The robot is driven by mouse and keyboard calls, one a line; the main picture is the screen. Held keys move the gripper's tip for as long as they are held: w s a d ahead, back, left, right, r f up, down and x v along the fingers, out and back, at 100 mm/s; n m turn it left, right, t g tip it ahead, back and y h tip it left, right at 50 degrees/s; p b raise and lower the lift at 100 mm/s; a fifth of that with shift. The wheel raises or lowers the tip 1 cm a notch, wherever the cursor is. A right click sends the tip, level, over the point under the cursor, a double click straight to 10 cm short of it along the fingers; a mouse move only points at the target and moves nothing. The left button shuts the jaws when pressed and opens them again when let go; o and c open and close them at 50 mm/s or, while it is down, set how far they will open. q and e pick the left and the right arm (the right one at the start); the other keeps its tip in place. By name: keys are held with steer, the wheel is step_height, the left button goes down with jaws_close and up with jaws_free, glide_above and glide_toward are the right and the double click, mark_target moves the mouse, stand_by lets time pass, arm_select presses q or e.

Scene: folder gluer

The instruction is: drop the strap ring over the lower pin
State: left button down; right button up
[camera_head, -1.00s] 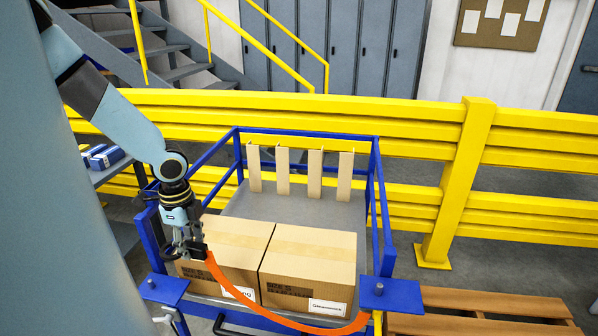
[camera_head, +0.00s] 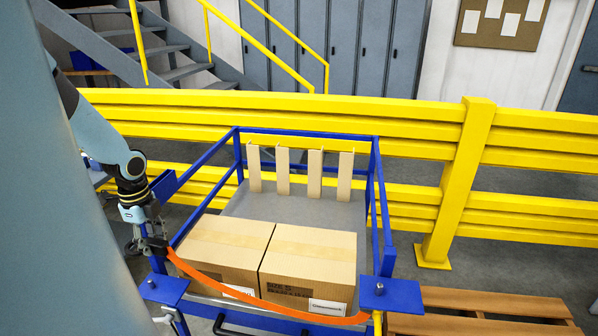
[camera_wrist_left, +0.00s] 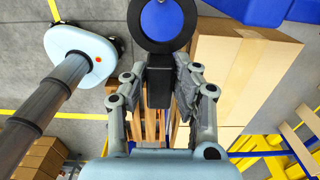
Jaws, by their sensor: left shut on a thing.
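My left gripper (camera_head: 152,246) is at the left side of the blue cart, above the left blue plate (camera_head: 172,291). In the wrist view the left gripper (camera_wrist_left: 160,74) is shut on the dark tab of the black strap ring (camera_wrist_left: 162,47). Blue surface shows through the ring's hole; no pin is visible inside it. The orange strap (camera_head: 245,292) runs from the gripper across the front of the boxes to the right blue plate (camera_head: 400,294). A small pin (camera_head: 151,284) stands on the left plate, apart from and below the gripper. My right gripper is not in view.
Two cardboard boxes (camera_head: 308,252) sit on the cart, with upright beige boards (camera_head: 283,170) behind them. The cart's blue rails (camera_head: 203,151) rise around the load. A yellow barrier (camera_head: 300,122) stands behind, and a wooden pallet (camera_head: 490,302) lies at right.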

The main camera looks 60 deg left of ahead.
arm_select(q)
steer(key=shift+s+a, duration=0.2)
steer(key=b, duration=0.8)
glide_above(168, 291)
steer(key=shift+f, duration=5)
steer(key=shift+f, duration=0.1)
steer(key=shift+a+f+b, duration=0.1)
steer(key=shift+f+b, duration=1.7)
steer(key=shift+f, duration=0.5)
steer(key=c, duration=1)
jaws_free()
